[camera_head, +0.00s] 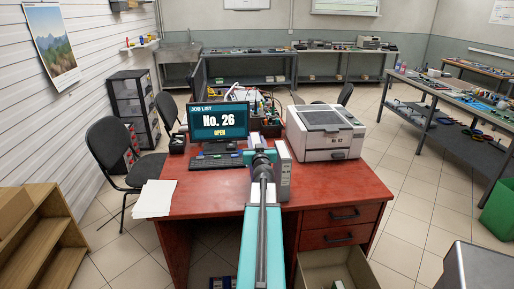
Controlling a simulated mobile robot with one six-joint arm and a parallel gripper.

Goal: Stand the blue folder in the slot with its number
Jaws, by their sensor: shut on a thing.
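My gripper (262,156) is at the far end of my teal arm, above the red desk (215,203). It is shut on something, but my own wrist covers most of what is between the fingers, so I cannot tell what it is. A narrow grey-white upright case (283,172) stands just right of my gripper; I cannot tell if they touch. No blue folder can be clearly made out. The monitor (218,121) reads "JOB LIST No. 26 OPEN". No numbered slot can be read.
A white printer (324,132) labelled No. 17 stands on the desk's right. A keyboard (216,161) and white papers (154,199) lie to the left. An open drawer (320,265) juts out at the front right. A black chair (113,150) and wooden shelf (45,235) are left.

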